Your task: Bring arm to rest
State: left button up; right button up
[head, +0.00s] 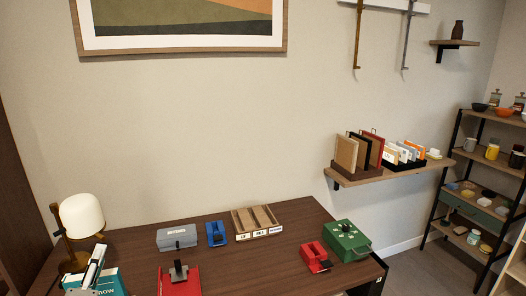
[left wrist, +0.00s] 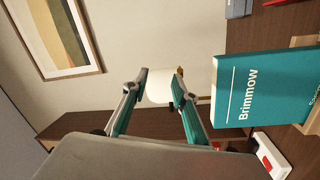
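My left gripper (head: 95,262) shows at the lower left of the head view, over the near left part of the dark wooden desk (head: 130,240). In the left wrist view its two fingers (left wrist: 160,90) stand apart with nothing held between them; the white lamp shade shows behind the gap. A teal book (left wrist: 250,90) marked "Brimmow" stands to the right of the fingers in that view, apart from them as far as I can tell. It also shows at the lower left of the head view (head: 108,283), partly hidden by the gripper. My right gripper is not in view.
The lamp (head: 82,216) stands close behind my left gripper. A grey box (head: 177,237), a blue object (head: 216,234), a wooden tray (head: 242,222), red objects (head: 314,258) and a green box (head: 346,241) stand on the desk. A wall shelf (head: 395,173) hangs right.

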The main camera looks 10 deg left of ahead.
pick_arm(q)
jog(key=s+d+f+m+h, duration=0.2)
jog(key=d+f+m+h, duration=0.3)
jog(key=d+f+m, duration=0.4)
jog(key=s+d+f+m+h, duration=0.2)
jog(key=d+f+m+h, duration=0.4)
jog(key=d, duration=0.5)
jog(key=s+d+f+m+g, duration=0.2)
jog(key=s+f, duration=0.1)
jog(key=f, duration=0.3)
jog(key=s+d+f+m+g, duration=0.2)
jog(key=s+f+m, duration=0.1)
jog(key=f, duration=0.4)
jog(key=s+d+f+m+g+y, duration=0.1)
jog(key=s+d+f+m+g, duration=0.1)
jog(key=f, duration=0.4)
jog(key=shift+s+d+f+m+g, duration=0.4)
jog(key=shift+s+g, duration=0.2)
jog(key=shift+s, duration=0.45)
